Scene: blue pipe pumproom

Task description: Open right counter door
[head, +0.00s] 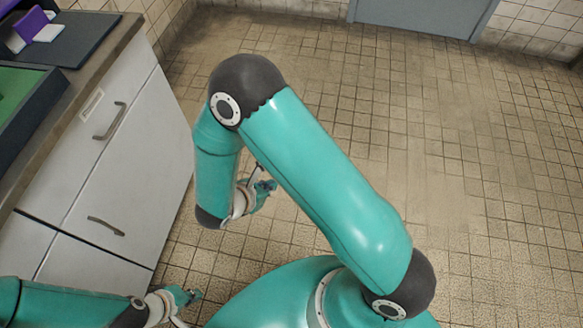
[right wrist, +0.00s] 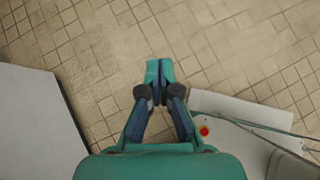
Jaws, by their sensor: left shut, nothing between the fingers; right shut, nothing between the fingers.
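The white counter (head: 25,245) stands at the left in the head view. Its right door (head: 140,165) is closed, flush with the front, and has a bar handle (head: 106,226) near its lower left edge. My right gripper (head: 264,188) is shut and empty, to the right of the door and apart from it. In the right wrist view its closed fingertips (right wrist: 158,72) are over bare floor. My left gripper (head: 190,296) is shut and empty at the bottom, below and right of the door handle, not touching it.
Above the door is a closed drawer (head: 85,145) with a handle and label. Dark trays (head: 70,42) and a purple item (head: 32,22) lie on the countertop. Tiled floor (head: 470,130) is free to the right, up to a grey door (head: 420,14) at the back.

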